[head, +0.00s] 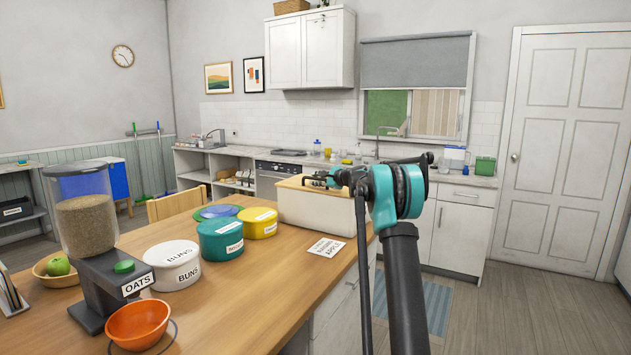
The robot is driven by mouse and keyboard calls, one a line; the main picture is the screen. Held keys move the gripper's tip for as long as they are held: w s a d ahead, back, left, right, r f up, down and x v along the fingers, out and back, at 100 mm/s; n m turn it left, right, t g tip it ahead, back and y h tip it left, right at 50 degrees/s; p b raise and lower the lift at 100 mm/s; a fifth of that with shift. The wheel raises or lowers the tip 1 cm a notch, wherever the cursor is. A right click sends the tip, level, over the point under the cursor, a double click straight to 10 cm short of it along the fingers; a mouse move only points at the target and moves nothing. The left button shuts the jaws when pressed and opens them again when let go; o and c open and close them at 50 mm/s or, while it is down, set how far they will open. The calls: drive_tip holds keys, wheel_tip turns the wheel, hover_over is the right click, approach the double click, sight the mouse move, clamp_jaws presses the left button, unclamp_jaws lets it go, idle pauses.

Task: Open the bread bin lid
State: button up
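The bread bin (312,212) is a cream box at the far end of the wooden counter, near its right edge. Its light wooden lid (292,184) appears to lie on top, and I see no clear gap under it. My gripper (318,179) is small and dark in the head view, at the lid's top near its back right part. My teal and black arm hides the right end of the bin. I cannot tell whether the fingers touch the lid or whether they are open or shut.
A white BUNS tin (172,267), a teal tin (221,241) and a yellow tin (257,224) stand left of the bin. A label card (326,247) lies in front of it. An oats dispenser (88,225) and orange bowl (139,322) stand nearer. The counter's front right is clear.

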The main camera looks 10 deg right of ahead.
drive_tip(key=shift+w+a, duration=0.15)
drive_tip(key=shift+w, duration=0.05)
clamp_jaws()
idle(0.4)
